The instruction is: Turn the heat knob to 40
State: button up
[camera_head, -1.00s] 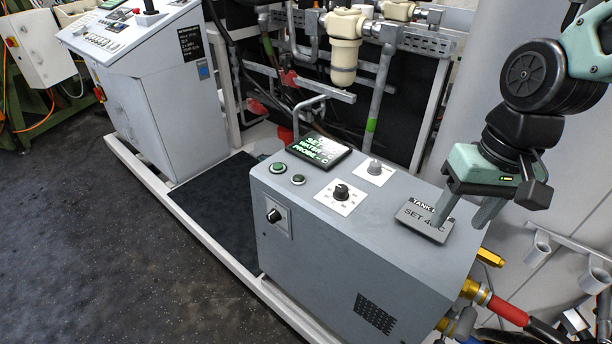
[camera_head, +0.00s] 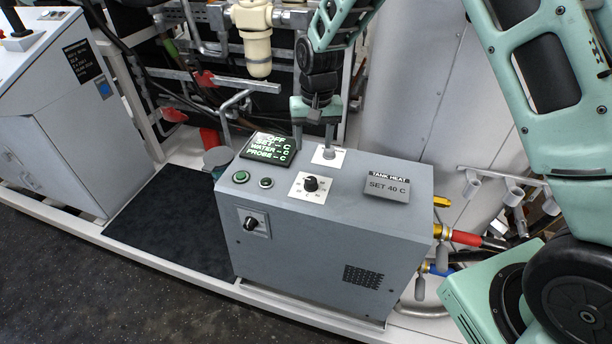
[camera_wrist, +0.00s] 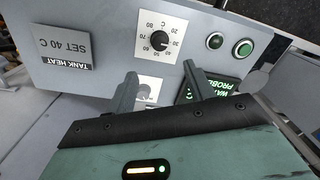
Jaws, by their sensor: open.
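The heat knob (camera_head: 310,184) is black, on a white scale plate on top of the grey heater box (camera_head: 345,222). In the wrist view the knob (camera_wrist: 159,41) shows upside down with numbers around it and a C; its exact setting is too small to read. My gripper (camera_head: 314,140) is open and empty, above the box's rear edge and behind the knob. In the wrist view the fingers (camera_wrist: 159,72) point toward the knob, apart from it. A sign (camera_head: 387,187) reads TANK HEAT, SET 40 C.
A second white plate with a small grey knob (camera_head: 328,155) lies behind the heat knob, close below my fingers. Pipes and a cream filter (camera_head: 257,50) stand behind.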

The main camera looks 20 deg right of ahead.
aim_at(311, 180)
jog(key=f+p, duration=0.3)
jog(key=f, duration=1)
jog(key=shift+a+f, duration=0.2)
jog(key=c, duration=1)
